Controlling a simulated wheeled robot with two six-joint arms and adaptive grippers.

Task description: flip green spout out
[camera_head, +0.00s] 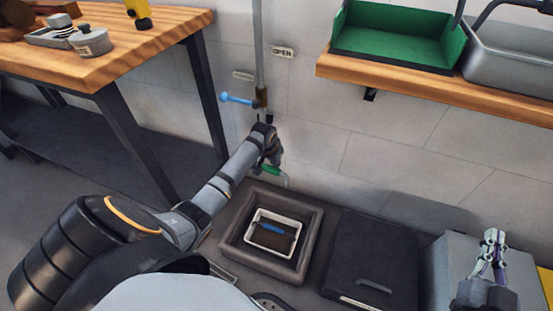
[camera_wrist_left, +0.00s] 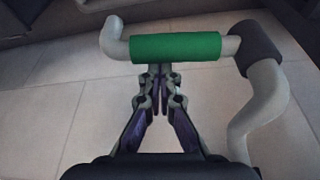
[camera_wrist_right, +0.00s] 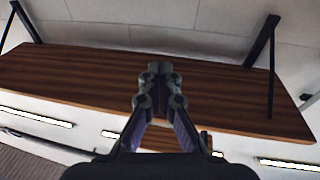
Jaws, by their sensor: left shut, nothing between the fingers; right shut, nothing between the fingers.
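The spout is a grey bent pipe with a green sleeve (camera_wrist_left: 176,47). In the left wrist view it lies across the picture, its curved end at the left and a dark collar (camera_wrist_left: 257,49) at the right. In the head view the green sleeve (camera_head: 270,170) shows low by the wall, above the sunken basin. My left gripper (camera_wrist_left: 159,72) is shut and empty, its tips at the sleeve's lower edge in the picture; I cannot tell whether they touch. In the head view the left gripper (camera_head: 274,158) is beside the sleeve. My right gripper (camera_head: 494,238) is shut and empty, far from the spout.
A blue lever (camera_head: 237,99) sticks out from the wall pipe (camera_head: 258,45), near an OPEN sign (camera_head: 283,53). Below is a square basin (camera_head: 232,240) holding a white tray (camera_head: 251,229). A wooden table (camera_head: 150,40) stands left; a shelf (camera_head: 420,85) with a green bin (camera_head: 400,42) is at right.

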